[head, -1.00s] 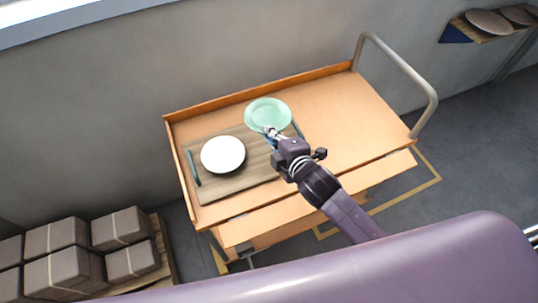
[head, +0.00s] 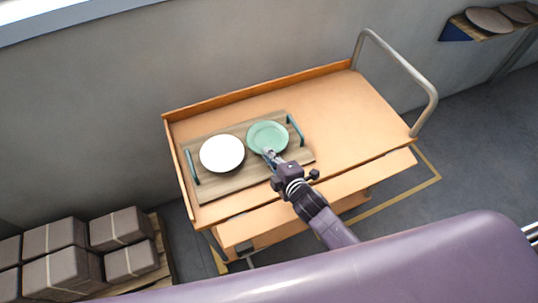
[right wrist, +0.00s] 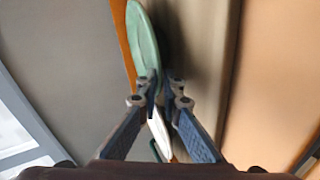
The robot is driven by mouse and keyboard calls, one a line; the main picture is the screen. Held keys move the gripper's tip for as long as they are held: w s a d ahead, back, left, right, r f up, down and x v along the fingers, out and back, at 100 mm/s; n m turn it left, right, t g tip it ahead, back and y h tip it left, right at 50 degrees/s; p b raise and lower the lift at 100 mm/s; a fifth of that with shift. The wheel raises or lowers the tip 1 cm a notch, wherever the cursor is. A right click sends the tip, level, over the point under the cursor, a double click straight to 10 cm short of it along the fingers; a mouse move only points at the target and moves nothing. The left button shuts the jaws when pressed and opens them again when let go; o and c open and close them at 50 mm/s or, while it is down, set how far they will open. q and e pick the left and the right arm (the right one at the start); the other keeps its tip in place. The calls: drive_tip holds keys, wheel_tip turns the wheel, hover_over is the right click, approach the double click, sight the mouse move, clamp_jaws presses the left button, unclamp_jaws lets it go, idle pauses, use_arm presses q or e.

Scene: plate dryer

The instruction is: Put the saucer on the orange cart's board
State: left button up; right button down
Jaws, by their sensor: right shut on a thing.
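The green saucer (head: 267,137) is over the right part of the wooden board (head: 212,189) in the head view. My right gripper (head: 270,157) is shut on the saucer's near rim. In the right wrist view the saucer (right wrist: 144,42) shows nearly edge-on between the fingers (right wrist: 160,92). A dark shadow lies beside it; I cannot tell for sure whether it touches the board. The board, with a dark handle at each end, lies on the left part of the orange cart (head: 345,105). My left gripper is not in view.
A white plate (head: 222,153) sits on the board's left part, close to the saucer. The cart's right part is bare, with a grey rail (head: 410,75) at its end. Boxes (head: 55,245) stand at lower left. A shelf with plates (head: 490,20) is at upper right.

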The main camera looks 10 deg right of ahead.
drive_tip(key=c, duration=2.4)
unclamp_jaws()
drive_tip(key=v, duration=1.2)
drive_tip(key=shift+b, duration=0.3)
